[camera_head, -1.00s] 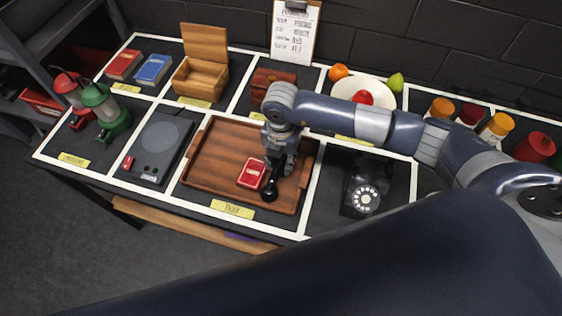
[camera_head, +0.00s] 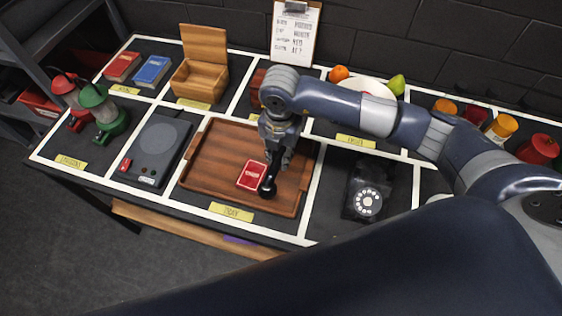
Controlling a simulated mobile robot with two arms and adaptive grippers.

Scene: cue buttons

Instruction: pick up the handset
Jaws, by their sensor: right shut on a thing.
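My right gripper (camera_head: 277,163) is shut on the black handset (camera_head: 268,187). It holds the handset over the wooden tray (camera_head: 217,175), beside a red card-like thing (camera_head: 252,175). The jaws hide much of the handset; mainly its rounded lower end shows. I cannot tell for sure whether it touches the tray. The black telephone (camera_head: 366,197) with its white dial stands to the right of the tray, with no handset seen on it. My left gripper is not in view.
A grey plate device (camera_head: 157,146) and two lanterns, one green (camera_head: 104,112), stand left of the tray. Behind are two books, an open wooden box (camera_head: 200,78), a fruit bowl (camera_head: 365,90) and several jars. A clipboard (camera_head: 295,35) leans at the wall.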

